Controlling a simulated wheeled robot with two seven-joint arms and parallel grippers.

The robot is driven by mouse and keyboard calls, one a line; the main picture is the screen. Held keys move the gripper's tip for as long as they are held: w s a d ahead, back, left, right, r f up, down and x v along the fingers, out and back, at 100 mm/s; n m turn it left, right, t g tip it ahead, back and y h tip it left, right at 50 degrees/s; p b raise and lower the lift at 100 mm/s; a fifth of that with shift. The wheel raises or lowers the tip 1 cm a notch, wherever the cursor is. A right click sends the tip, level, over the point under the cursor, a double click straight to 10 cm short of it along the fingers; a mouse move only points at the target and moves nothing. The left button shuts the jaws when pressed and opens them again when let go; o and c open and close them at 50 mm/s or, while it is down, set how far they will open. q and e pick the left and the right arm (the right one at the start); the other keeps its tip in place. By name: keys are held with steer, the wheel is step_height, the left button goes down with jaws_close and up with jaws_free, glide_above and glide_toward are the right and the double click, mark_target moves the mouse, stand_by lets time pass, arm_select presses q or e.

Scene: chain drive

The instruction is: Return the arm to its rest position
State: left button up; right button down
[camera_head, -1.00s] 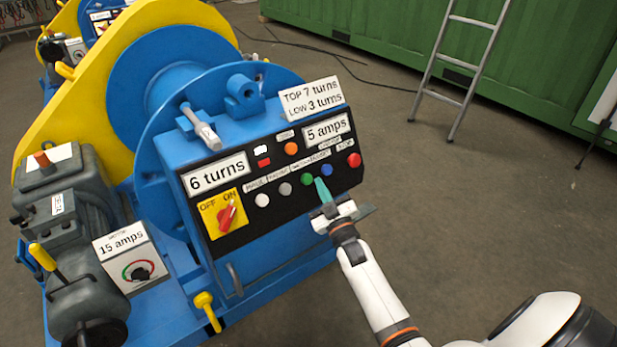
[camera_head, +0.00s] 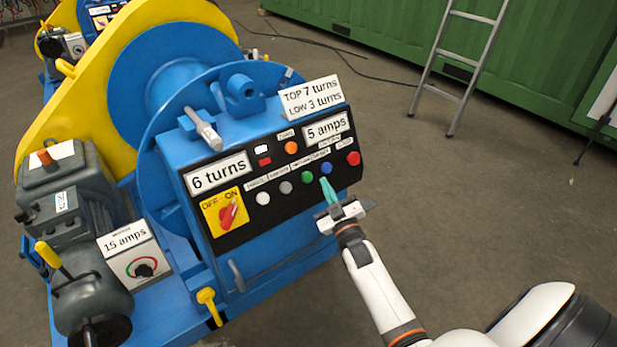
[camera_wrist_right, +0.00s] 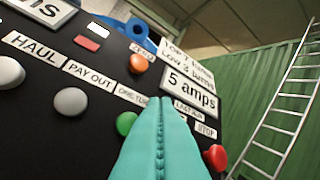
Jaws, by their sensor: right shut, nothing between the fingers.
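My right arm (camera_head: 375,285) is white with orange rings and reaches in from the lower right. Its right gripper (camera_head: 326,184) has teal fingers that are shut with nothing between them. The fingertips are in front of the black control panel (camera_head: 265,222), just below the blue button (camera_head: 327,168) and right of the green button (camera_head: 307,177). In the right wrist view the teal fingers (camera_wrist_right: 160,135) lie together and cover the blue button, with the green button (camera_wrist_right: 126,123) at their left and the red button (camera_wrist_right: 216,157) at their right. I cannot tell if they touch the panel. My left gripper is not in view.
The blue and yellow winch machine (camera_head: 170,90) fills the left side. Its panel has a red OFF/ON switch (camera_head: 228,213) and several buttons. A ladder (camera_head: 462,65) leans on a green container (camera_head: 380,30) behind. The floor (camera_head: 480,210) at the right is open.

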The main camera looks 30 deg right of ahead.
stand_by(0.3)
steer(key=s+a+f+g+y+p, duration=0.1)
steer(key=s+a+f+g+p, duration=0.25)
steer(key=s+f, duration=0.4)
steer(key=s+a+f+m+g+y+p, duration=0.1)
steer(key=s+a+f+g+p, duration=0.2)
steer(key=f, duration=0.8)
steer(key=s+a+f+g+y+p, duration=0.1)
steer(key=s+a+f+g, duration=0.2)
steer(key=s+f+g, duration=0.5)
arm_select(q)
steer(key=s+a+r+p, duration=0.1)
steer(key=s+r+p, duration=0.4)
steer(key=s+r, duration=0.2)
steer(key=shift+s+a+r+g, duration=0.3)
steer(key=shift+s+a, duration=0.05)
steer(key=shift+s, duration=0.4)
arm_select(e)
steer(key=s+a+f+g, duration=0.1)
steer(key=s+f+g, duration=0.1)
steer(key=s, duration=0.8)
steer(key=s+a+f+g, duration=0.1)
steer(key=s+f, duration=0.4)
steer(key=s, duration=0.5)
steer(key=s+a+f+g, duration=0.2)
steer(key=s+f, duration=0.2)
steer(key=s, duration=0.6)
steer(key=shift+s+a+g, duration=0.15)
steer(key=shift+a+g, duration=0.2)
steer(key=shift+f, duration=0.1)
